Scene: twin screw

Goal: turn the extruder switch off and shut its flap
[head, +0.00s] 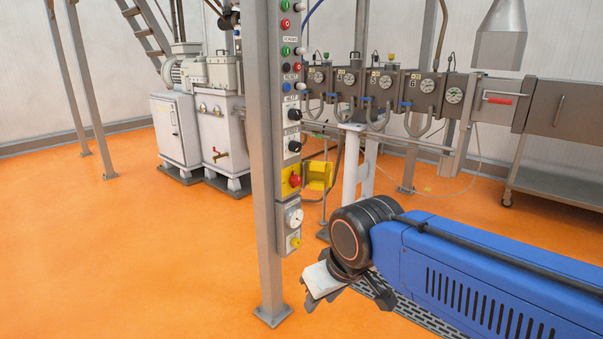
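The control panel (290,215) is a narrow grey column fixed to a steel post. Low on it is a yellow plate with a red knob (295,180), which appears to be the extruder switch; its turn position is too small to read. A yellow flap (319,175) stands open to the right of the plate, leaving the red knob uncovered. My gripper (349,305) is at the lower middle, below and to the right of the knob and flap, apart from both. Its dark fingers are spread apart and nothing shows between them.
The steel post (267,200) runs along the panel's left side. Black rotary knobs and coloured buttons sit above the flap; a gauge (295,218) and a small yellow knob are below. The extruder barrel (400,90) with gauges is behind. Orange floor lies open at left.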

